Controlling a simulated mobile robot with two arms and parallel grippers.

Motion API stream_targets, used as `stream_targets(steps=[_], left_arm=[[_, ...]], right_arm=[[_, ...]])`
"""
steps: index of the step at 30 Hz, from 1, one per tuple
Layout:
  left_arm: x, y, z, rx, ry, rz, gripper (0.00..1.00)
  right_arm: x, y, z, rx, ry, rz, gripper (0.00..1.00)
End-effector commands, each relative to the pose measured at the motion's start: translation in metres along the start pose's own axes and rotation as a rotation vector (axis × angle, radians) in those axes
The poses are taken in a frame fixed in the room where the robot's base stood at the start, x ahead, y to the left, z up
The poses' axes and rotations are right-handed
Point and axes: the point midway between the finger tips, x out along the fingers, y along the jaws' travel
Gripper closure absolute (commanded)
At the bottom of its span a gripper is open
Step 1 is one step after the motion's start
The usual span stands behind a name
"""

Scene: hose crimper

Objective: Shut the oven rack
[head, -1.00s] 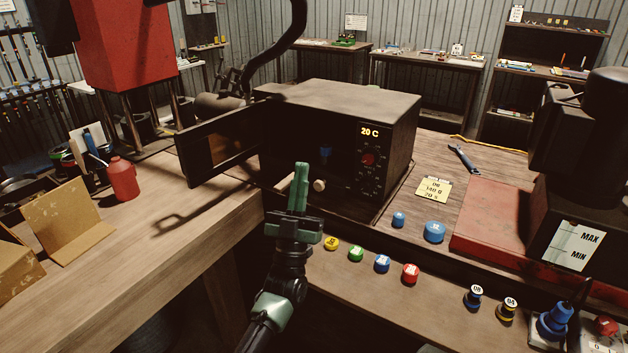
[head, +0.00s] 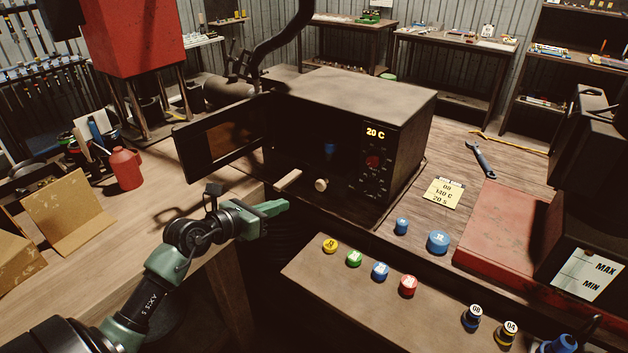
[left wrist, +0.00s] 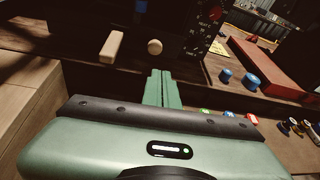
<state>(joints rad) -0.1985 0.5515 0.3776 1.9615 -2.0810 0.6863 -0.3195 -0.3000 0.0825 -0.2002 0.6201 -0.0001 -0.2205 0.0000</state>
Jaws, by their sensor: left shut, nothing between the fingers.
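The dark oven (head: 402,150) stands on the bench, its display reading 20 C. Its door (head: 222,147) hangs open to the left. A pale wooden bar (head: 289,180) and a round pale knob (head: 321,185) stick out at the low front; the bar (left wrist: 111,46) and knob (left wrist: 155,47) also show in the left wrist view. The rack itself is lost in the dark interior, where a small blue thing (head: 329,150) shows. My left gripper (head: 284,205) is shut and empty, in front of and below the bar and knob, apart from them. My right gripper is out of view.
Coloured caps, among them a yellow one (head: 330,245), line the front shelf. Blue caps (head: 438,242), a note (head: 443,193) and a wrench (head: 481,160) lie right of the oven. A red bottle (head: 126,168) and cardboard (head: 68,210) stand on the left bench.

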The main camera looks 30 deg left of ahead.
Motion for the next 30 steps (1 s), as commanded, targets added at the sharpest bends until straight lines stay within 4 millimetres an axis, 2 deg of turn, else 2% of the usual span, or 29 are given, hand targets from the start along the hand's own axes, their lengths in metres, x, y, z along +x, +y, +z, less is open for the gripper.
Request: stream_targets(steps=[4,8,11,21,27,30], left_arm=[[-0.005,0.014,0.004,0.094,0.011,0.058,1.0],[0.005,0.016,0.006,0.099,0.011,0.063,1.0],[0.021,0.016,0.007,0.098,0.01,0.062,1.0],[0.093,0.02,0.006,0.094,0.01,0.061,1.0],[0.121,0.021,0.013,0.095,0.012,0.061,1.0],[0.128,0.022,0.014,0.096,0.011,0.061,1.0]], right_arm=[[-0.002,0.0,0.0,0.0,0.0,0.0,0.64],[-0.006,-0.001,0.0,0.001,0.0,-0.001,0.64],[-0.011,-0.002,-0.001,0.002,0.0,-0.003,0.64],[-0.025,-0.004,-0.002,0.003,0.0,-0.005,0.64],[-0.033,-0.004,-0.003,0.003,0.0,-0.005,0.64],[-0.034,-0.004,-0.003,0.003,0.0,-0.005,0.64]])
